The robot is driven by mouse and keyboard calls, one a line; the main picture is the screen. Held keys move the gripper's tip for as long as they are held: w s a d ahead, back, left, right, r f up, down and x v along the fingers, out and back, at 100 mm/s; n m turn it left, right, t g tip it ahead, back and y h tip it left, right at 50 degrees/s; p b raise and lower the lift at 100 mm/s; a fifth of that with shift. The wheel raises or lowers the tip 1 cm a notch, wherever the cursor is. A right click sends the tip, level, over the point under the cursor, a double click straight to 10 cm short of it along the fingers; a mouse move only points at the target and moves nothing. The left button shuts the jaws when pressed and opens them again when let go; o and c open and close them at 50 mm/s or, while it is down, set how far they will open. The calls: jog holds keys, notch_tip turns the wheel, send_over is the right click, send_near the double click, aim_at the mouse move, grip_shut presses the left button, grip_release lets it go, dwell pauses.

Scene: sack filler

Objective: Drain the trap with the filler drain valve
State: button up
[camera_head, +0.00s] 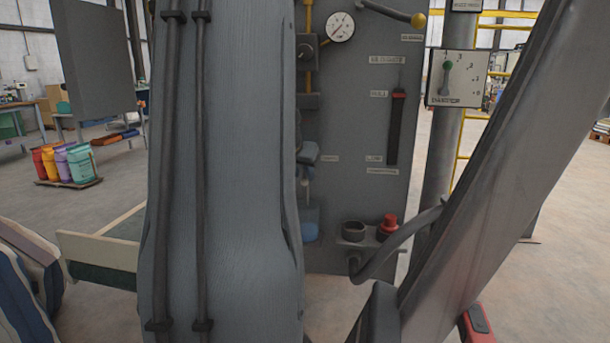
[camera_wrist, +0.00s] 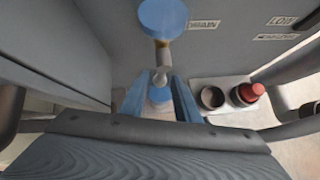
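In the wrist view, a round blue part (camera_wrist: 162,18) sits on the grey panel beside a DRAIN label (camera_wrist: 203,23). A brass-coloured neck and a small grey valve fitting (camera_wrist: 161,77) are below it. My gripper (camera_wrist: 159,85) has its two blue fingers apart on either side of this fitting, with space showing between. I cannot tell whether either finger touches the fitting.
The filler panel (camera_head: 350,110) has a gauge (camera_head: 340,27) and a red-topped level slot (camera_head: 397,125). A black cup (camera_head: 353,230) and a red knob (camera_head: 388,223) stand low right, near a grey hose. A post with a dial box (camera_head: 457,78) is farther right.

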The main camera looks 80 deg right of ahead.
jog(key=shift+p+v, duration=0.55)
jog(key=shift+v, duration=1.5)
